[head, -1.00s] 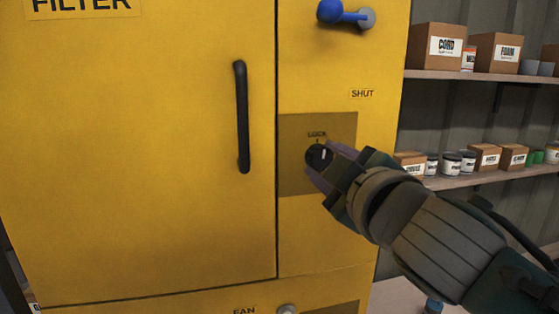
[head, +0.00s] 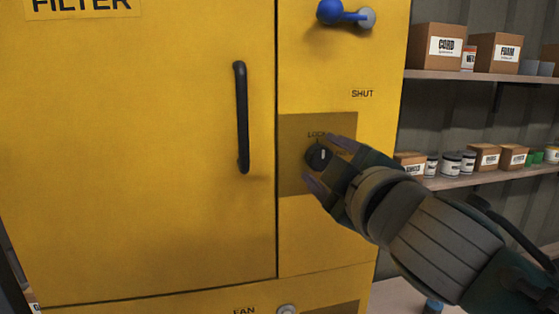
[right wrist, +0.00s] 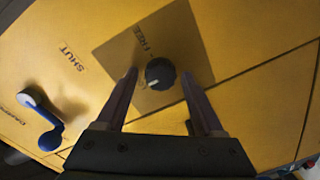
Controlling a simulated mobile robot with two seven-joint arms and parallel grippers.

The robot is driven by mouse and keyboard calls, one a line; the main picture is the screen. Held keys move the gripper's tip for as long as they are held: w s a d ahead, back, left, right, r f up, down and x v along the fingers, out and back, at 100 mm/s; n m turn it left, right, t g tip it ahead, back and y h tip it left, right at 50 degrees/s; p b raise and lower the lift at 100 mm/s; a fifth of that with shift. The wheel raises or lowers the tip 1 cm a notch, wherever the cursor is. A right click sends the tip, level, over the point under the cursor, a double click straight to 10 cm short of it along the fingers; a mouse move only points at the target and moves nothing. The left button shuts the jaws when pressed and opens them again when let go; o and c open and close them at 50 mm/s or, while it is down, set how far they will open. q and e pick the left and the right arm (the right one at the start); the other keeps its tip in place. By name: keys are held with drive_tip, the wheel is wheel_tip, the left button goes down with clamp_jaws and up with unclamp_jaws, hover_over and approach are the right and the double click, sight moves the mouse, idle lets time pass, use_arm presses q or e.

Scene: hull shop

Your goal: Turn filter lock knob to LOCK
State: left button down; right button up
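The filter lock knob (head: 317,157) is round and black with a white pointer mark. It sits on a darker square plate (head: 296,172) on the yellow filter cabinet. In the head view the mark points roughly up, toward the printed word LOCK. In the right wrist view the knob (right wrist: 160,73) shows its mark to the left, away from the word FREE. My right gripper (head: 322,161) is open, with one finger on each side of the knob and a gap to both. The right wrist view shows these gaps clearly. My left gripper is out of view.
A black vertical door handle (head: 241,118) is left of the knob. A blue lever (head: 342,14) sticks out above, over the word SHUT. A round fitting (head: 287,311) is below near FAN. Shelves (head: 470,180) with boxes and cans stand at right.

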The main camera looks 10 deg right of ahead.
drive_tip(key=shift+o, duration=0.3)
drive_tip(key=shift+s, duration=0.1)
drive_tip(key=shift+s, duration=0.25)
drive_tip(key=s+b, duration=0.3)
drive_tip(key=s, duration=0.6)
drive_tip(key=shift+d+r, duration=0.2)
drive_tip(key=shift+r, duration=0.05)
drive_tip(key=shift+s, duration=0.1)
drive_tip(key=s+d+f+m+g+p, duration=0.1)
drive_tip(key=s+f+m+g+p, duration=0.2)
drive_tip(key=s, duration=0.8)
drive_tip(key=s+d+f+m+g+p, duration=0.2)
drive_tip(key=s+f+m+g+p, duration=0.2)
drive_tip(key=s+f+m+g, duration=0.2)
drive_tip(key=s+f+g, duration=0.2)
drive_tip(key=s+g, duration=0.2)
drive_tip(key=s, duration=0.1)
drive_tip(key=shift+s+f+m+g, duration=0.2)
drive_tip(key=shift+s+m+g, duration=0.15)
drive_tip(key=shift+m+g, duration=0.05)
